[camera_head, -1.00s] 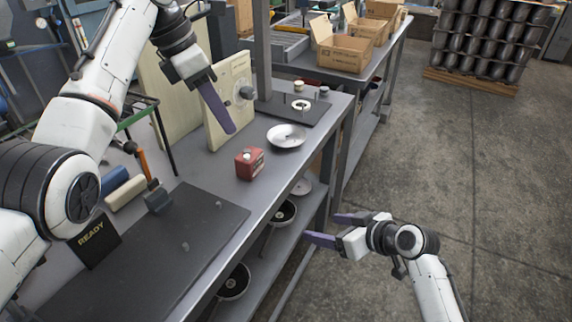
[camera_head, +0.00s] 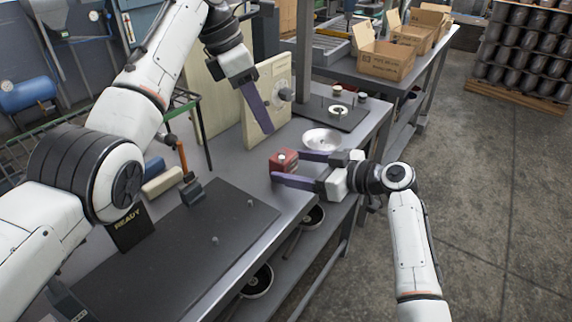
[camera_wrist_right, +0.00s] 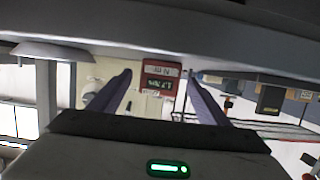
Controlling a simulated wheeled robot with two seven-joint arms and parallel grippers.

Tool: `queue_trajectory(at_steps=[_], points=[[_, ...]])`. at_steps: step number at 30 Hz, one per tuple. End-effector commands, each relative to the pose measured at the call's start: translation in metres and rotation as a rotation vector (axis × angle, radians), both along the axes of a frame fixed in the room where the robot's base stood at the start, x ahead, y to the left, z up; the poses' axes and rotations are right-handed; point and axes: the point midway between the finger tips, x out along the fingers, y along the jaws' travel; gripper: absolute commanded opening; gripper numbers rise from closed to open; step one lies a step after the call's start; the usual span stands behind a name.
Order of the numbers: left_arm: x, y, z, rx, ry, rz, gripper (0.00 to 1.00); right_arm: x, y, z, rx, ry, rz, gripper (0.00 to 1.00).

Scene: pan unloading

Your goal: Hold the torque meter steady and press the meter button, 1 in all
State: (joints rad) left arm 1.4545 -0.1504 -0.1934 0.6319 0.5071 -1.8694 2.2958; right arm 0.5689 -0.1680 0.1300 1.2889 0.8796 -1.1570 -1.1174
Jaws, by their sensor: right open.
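The torque meter (camera_head: 284,163) is a small red box with a pale round button (camera_head: 282,156) on top, standing near the bench's edge. In the right wrist view the meter (camera_wrist_right: 160,76) shows its display face between my two fingertips, small and ahead. My right gripper (camera_head: 287,166) is open, its purple fingers reaching in from the right, one on the near side of the meter and one toward its far side. I cannot tell whether they touch it. My left gripper (camera_head: 268,133) hangs behind and above the meter, pointing down; only one purple finger shows clearly.
A pale upright panel with a dial (camera_head: 272,100) stands behind the meter. A dark mat (camera_head: 190,245) with small pegs and a READY sign (camera_head: 127,224) lie to the left. A lower shelf holds pans (camera_head: 258,281).

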Motion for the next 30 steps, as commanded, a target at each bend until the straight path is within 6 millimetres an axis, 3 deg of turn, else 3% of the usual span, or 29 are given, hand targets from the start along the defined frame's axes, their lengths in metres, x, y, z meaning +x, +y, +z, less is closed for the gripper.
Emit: queue_trajectory(at_steps=[7,19,28,30], points=[[0.000,0.000,0.000,0.000,0.000,0.000,0.31,0.017,0.024,-0.009,0.001,0.002,-0.001,0.70],[0.000,0.000,0.000,0.000,0.000,0.000,0.31,0.021,0.028,-0.011,0.000,0.001,-0.001,0.70],[0.000,0.000,0.000,0.000,0.000,0.000,0.31,0.021,0.028,-0.011,0.000,0.001,-0.001,0.21],[0.000,0.000,0.000,0.000,0.000,0.000,0.23,0.021,0.028,-0.011,0.000,0.001,-0.001,0.19]])
